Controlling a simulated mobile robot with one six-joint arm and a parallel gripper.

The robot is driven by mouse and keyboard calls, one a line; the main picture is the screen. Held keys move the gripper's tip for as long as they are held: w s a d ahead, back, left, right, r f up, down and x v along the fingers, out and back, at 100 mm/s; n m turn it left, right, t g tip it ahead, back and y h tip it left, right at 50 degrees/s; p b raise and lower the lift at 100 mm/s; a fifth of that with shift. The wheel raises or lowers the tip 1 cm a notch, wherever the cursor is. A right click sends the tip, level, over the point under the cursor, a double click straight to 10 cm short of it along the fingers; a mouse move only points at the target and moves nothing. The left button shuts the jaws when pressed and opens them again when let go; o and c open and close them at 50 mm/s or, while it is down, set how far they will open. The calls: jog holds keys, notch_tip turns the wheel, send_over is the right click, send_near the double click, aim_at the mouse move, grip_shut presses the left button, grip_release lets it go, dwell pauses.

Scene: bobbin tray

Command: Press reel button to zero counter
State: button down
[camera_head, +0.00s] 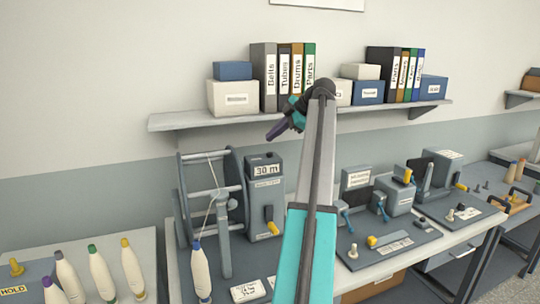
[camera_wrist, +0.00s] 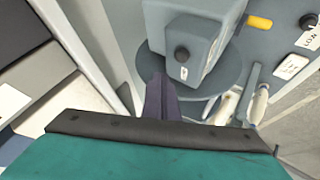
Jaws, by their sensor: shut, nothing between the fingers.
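The reel (camera_head: 215,200), a grey frame with a round disc and bars, stands on the bench left of centre in the head view. Beside it is a grey counter box (camera_head: 263,185) whose display (camera_head: 266,169) reads 30 m; a yellow handle (camera_head: 270,222) is low on it. My gripper (camera_head: 272,133) is shut and empty, raised above the counter box and apart from it. I cannot tell for sure whether that is the reel's button.
A wall shelf (camera_head: 300,115) with boxes and binders is behind my gripper. Several bobbins (camera_head: 100,270) stand at the lower left. Grey devices with blue and yellow levers (camera_head: 395,192) fill the bench to the right. A white label card (camera_head: 248,291) lies in front.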

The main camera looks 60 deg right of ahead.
jog(key=shift+f+b, duration=0.65)
jog(key=shift+f, duration=0.75)
jog(key=shift+f+b, duration=0.8)
jog(key=shift+f, duration=0.15)
dwell(2.2)
jog(key=shift+r, duration=0.95)
dwell(0.3)
jog(key=shift+r+p, duration=0.6)
jog(key=shift+r, duration=1.9)
jog(key=shift+w+r, duration=0.1)
